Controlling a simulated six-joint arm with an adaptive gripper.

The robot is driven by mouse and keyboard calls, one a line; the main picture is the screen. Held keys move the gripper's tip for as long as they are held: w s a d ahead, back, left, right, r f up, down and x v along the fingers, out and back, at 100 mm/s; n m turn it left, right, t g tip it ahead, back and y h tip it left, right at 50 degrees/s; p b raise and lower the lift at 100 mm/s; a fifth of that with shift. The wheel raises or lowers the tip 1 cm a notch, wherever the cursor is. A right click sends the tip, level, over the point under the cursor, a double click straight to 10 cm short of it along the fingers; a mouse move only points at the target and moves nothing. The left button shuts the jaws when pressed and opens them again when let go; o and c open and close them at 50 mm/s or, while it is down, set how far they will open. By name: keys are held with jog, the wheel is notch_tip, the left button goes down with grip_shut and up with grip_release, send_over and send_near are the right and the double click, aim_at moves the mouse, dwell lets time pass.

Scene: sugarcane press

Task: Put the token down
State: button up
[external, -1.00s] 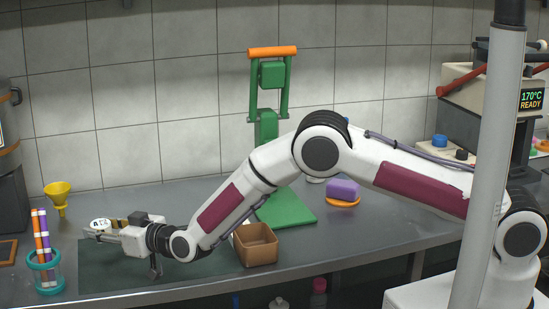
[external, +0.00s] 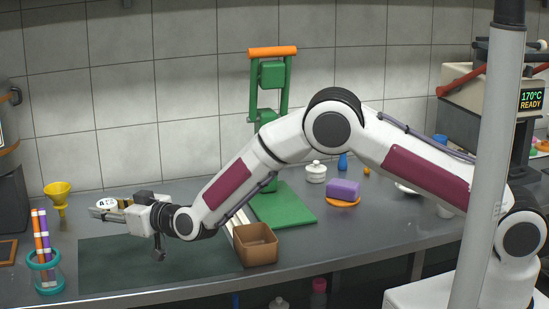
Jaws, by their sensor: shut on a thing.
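The token (external: 106,202) is a small pale disc with dark markings, at the left of the external view. My gripper (external: 98,213) is shut on it and points left. The token is partly hidden behind the near finger, and the exact contact is too small to see. My gripper and the token are above the dark mat (external: 110,262), near its back left part.
A yellow funnel (external: 57,190) and a teal-ringed cup (external: 45,283) with striped sticks stand left of my gripper. A brown square bin (external: 257,247) is at the mat's right. A green press (external: 268,110) stands behind. The mat's visible surface is clear.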

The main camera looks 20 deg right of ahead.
jog(key=w+d+f+m+t+h, duration=0.2)
jog(key=d+m+t+h, duration=0.3)
jog(key=d, duration=1.7)
jog(key=m+g+h, duration=0.1)
jog(key=m+h, duration=0.4)
jog(key=h, duration=0.3)
send_over(298, 246)
jog(key=shift+f, duration=1.2)
jog(key=shift+f, duration=0.15)
jog(key=shift+f, duration=2.75)
jog(key=shift+f, duration=0.1)
jog(key=shift+f, duration=2)
jog(key=shift+f, duration=0.15)
